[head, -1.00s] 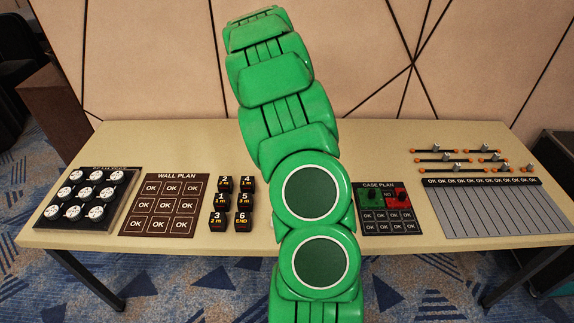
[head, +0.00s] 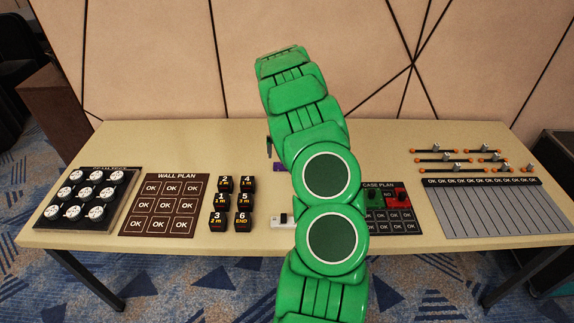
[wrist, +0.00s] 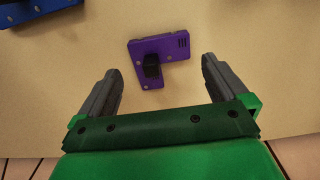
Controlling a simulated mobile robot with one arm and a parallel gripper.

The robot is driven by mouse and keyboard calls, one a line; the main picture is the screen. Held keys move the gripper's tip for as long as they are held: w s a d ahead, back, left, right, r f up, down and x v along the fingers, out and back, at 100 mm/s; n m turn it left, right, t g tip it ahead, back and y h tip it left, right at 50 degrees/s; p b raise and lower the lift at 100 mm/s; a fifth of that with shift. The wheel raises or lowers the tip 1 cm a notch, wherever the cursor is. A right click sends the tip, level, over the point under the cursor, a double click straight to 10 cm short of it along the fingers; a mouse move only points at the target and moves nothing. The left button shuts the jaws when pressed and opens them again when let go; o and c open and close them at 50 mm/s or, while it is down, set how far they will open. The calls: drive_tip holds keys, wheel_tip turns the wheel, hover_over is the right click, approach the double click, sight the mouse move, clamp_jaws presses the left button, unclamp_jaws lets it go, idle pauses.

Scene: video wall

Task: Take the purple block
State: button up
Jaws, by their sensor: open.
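The purple block (wrist: 172,49) lies on the table in the wrist view, an angular plate with a dark raised knob on it. It sits ahead of and between the fingers of my gripper (wrist: 160,82), which is open and empty, with the fingers apart from the block. In the head view only a small sliver of purple (head: 279,167) shows beside my green arm, which hides the rest. One dark fingertip (head: 268,147) shows left of the arm there.
A blue piece (wrist: 38,10) lies at the wrist view's top left. On the table (head: 150,140) are a wall plan board (head: 163,205), black numbered blocks (head: 221,202), a white piece with a dark knob (head: 283,219), a case plan board (head: 392,220) and a grey panel (head: 490,210).

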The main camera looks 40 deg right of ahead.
wheel_tip(320, 180, down, 5)
drive_tip(key=shift+w+d+r, duration=0.1)
drive_tip(key=shift+w, duration=0.05)
drive_tip(key=c, duration=1)
